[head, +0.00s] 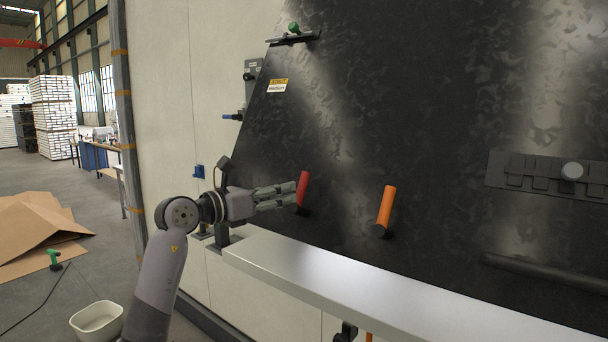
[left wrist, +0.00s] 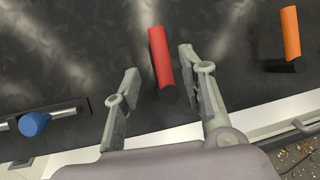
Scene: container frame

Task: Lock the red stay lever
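The red stay lever (head: 303,188) stands out from the black panel (head: 400,110), tilted slightly from upright, with a dark base at its lower end. It also shows in the left wrist view (left wrist: 160,57). My left gripper (head: 290,192) reaches it from the left. In the left wrist view the fingers (left wrist: 160,68) are spread, with the red lever between their tips, closer to the right finger. A gap shows on the left side; whether the right finger touches it I cannot tell. My right gripper is not in view.
An orange lever (head: 386,206) stands to the right of the red one and also shows in the left wrist view (left wrist: 290,34). A pale ledge (head: 330,285) runs below the panel. A blue-knobbed latch (left wrist: 35,124) lies left of the fingers.

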